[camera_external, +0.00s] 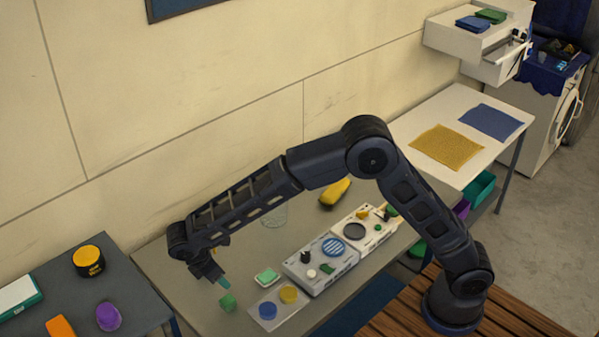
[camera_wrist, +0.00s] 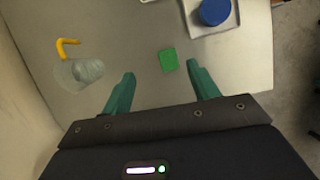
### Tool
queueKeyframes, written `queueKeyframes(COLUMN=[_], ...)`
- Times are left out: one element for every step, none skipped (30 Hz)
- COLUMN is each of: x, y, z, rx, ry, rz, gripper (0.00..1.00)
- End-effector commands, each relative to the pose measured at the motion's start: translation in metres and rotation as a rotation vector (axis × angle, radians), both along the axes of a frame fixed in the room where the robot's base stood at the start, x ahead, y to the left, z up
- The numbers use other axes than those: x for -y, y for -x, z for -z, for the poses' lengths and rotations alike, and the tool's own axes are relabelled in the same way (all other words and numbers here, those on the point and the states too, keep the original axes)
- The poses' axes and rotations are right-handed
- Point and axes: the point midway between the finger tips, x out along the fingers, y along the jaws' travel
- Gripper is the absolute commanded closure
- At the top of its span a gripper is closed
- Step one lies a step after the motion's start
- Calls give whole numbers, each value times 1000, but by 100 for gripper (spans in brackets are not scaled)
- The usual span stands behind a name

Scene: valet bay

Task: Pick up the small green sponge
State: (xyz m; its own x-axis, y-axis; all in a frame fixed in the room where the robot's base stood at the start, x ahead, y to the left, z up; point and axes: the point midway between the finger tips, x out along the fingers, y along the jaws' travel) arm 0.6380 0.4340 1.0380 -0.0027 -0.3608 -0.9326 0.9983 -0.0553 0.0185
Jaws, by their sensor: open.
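The small green sponge (camera_external: 227,302) lies on the grey table near its front left part. In the wrist view the sponge (camera_wrist: 168,59) is a plain green block lying just beyond my fingertips, between their lines and closer to the right finger. My gripper (camera_external: 221,281) points down close above the sponge in the external view. Its teal fingers (camera_wrist: 161,72) are spread apart with nothing between them. I cannot tell the exact height of the fingertips above the table.
A pale sheet with a blue disc (camera_external: 267,310) and a yellow disc (camera_external: 289,294) lies right of the sponge. A clear container (camera_wrist: 78,74) with a yellow hooked piece (camera_wrist: 67,48) stands left in the wrist view.

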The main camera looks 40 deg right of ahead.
Motion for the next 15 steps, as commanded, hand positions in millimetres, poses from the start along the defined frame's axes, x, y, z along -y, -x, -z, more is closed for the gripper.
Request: queueKeyframes(x=[-9, -14, -18, -21, -22, -24, -24, -24, -22, -21, -19, -17, -15, -13, -11], y=[3, 4, 5, 6, 7, 7, 8, 8, 8, 8, 8, 8, 8, 8, 8], z=[9, 12, 16, 19, 21, 23, 25, 27, 31, 35, 38, 44, 48, 53, 58], rx=[-8, -10, -13, -16, -17, -19, -20, -20, -20, -21, -20, -20, -21, -21, -21], ry=[9, 12, 16, 19, 21, 23, 24, 25, 26, 27, 26, 26, 27, 27, 26], rz=[-18, -27, -38, -44, -49, -53, -56, -57, -57, -56, -57, -57, -56, -56, -56], gripper=[40, 40, 40, 40, 40, 40, 40, 40, 40, 40, 40, 40, 40, 40, 40])
